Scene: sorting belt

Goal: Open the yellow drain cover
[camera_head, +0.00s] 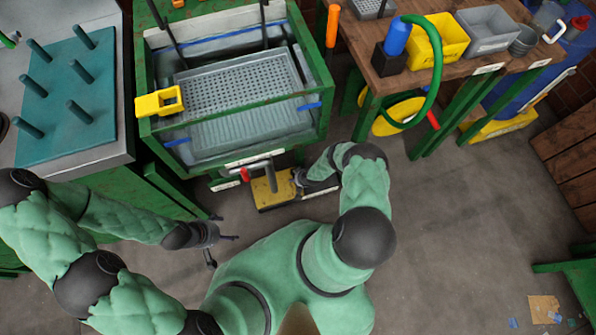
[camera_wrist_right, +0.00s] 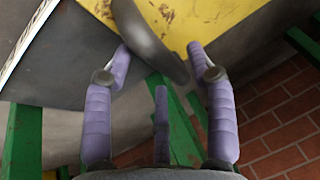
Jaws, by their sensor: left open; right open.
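My right gripper (camera_head: 303,179) is at the cover's right edge. In the right wrist view its purple fingers (camera_wrist_right: 159,58) are open, with the handle's end between the tips; I cannot tell whether they touch. My left gripper (camera_head: 224,250) is open and empty over the floor, left of and nearer than the cover.
The green-framed sink (camera_head: 235,150) stands just behind, with a pipe and red valve (camera_head: 245,174) close above the cover. A wooden bench (camera_head: 470,73) with bins is at the back right. A teal peg board (camera_head: 67,97) is at the left.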

